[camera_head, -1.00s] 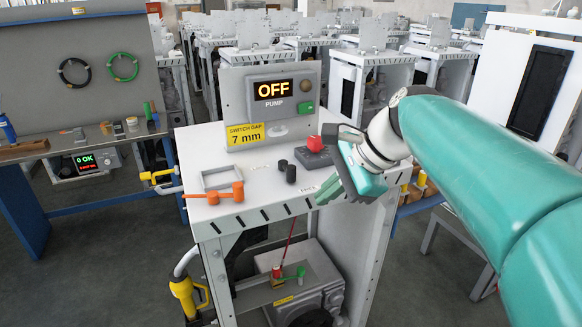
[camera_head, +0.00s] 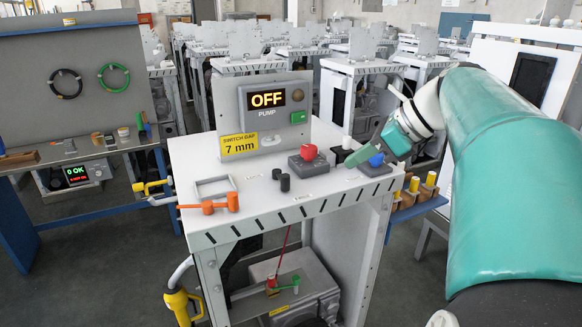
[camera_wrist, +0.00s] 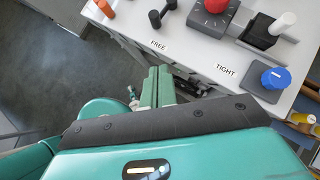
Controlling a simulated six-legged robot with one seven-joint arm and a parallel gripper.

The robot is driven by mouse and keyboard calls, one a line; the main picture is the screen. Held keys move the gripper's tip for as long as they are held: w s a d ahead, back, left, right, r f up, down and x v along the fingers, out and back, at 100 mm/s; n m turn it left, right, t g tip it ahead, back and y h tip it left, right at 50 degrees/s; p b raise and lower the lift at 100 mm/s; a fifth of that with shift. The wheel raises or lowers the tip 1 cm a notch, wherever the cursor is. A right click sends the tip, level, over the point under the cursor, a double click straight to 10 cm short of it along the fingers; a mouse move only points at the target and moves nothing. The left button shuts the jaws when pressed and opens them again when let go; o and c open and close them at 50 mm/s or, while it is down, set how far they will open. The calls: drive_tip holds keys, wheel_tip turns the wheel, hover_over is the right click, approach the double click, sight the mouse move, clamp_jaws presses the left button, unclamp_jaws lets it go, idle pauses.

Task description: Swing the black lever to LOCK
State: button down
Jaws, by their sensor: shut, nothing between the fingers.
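A small black piece with two round posts (camera_head: 280,180), which looks like the black lever, sits on the white bench top. It also shows at the top of the wrist view (camera_wrist: 162,14), above a FREE label. I cannot read a LOCK label in either view. My gripper (camera_head: 351,159) is shut and empty, to the right of the black piece and apart from it, near the red and blue knobs. In the wrist view its green fingers (camera_wrist: 155,86) are together, in front of the bench's edge.
A red knob on a grey box (camera_head: 308,163) and a blue knob (camera_head: 376,160) stand on the bench. A white-tipped handle on a black base (camera_wrist: 266,36) is between them. An orange handle (camera_head: 212,204) lies left. The pump panel (camera_head: 268,104), reading OFF, stands behind.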

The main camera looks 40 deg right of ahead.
approach(290, 189)
wheel_tip(290, 189, down, 2)
drive_tip(key=w, duration=0.1)
drive_tip(key=w+a+f, duration=0.1)
drive_tip(key=shift+w+a, duration=0.2)
drive_tip(key=shift+w, duration=0.2)
drive_tip(key=shift+w+a, duration=0.2)
drive_tip(key=shift+w, duration=0.2)
